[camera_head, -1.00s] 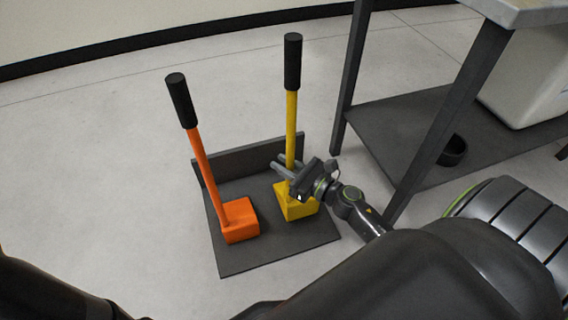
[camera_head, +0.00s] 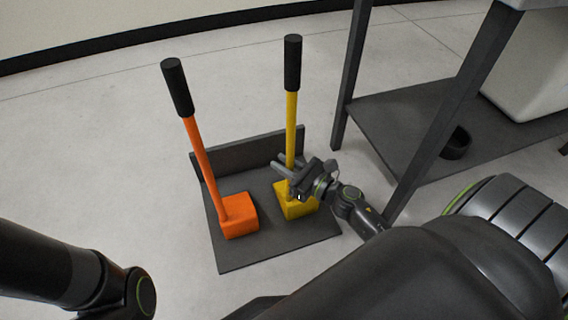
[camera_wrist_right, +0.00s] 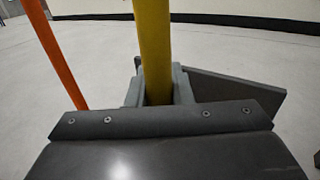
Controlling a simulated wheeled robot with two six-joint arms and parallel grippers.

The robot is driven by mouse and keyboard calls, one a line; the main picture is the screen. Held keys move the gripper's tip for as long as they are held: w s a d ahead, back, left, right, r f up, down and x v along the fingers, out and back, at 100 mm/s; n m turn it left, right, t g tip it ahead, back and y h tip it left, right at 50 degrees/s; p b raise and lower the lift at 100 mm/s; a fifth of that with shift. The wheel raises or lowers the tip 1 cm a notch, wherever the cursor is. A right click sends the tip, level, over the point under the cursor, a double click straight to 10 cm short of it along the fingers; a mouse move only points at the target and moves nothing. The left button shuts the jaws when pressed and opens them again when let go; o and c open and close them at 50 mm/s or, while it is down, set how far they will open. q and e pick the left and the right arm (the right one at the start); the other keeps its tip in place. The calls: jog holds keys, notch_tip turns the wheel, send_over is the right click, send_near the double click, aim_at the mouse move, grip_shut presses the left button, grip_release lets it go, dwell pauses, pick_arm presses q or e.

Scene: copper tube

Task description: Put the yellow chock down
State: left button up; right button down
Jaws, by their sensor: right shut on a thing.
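The yellow chock has a yellow block (camera_head: 297,207) at its foot and an upright yellow handle (camera_head: 291,125) with a black grip on top. Its block appears to rest on the dark grey tray (camera_head: 240,255). My right gripper (camera_head: 288,172) is shut on the lower part of the handle, just above the block. In the right wrist view the yellow handle (camera_wrist_right: 154,45) stands between the fingers (camera_wrist_right: 157,88). My left gripper is not in view; only part of my left arm shows at the lower left.
An orange chock (camera_head: 238,215) with a tilted handle stands on the tray's left side. The tray has a raised back wall (camera_head: 250,153). A table with dark legs (camera_head: 440,115) and a lower shelf (camera_head: 400,125) stands at the right, holding a black bowl (camera_head: 457,145). Floor left is clear.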

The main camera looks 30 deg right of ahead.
jog(key=c, duration=1.6)
grip_release()
jog(key=o, duration=0.3)
jog(key=shift+r, duration=0.1)
jog(key=v, duration=1.2)
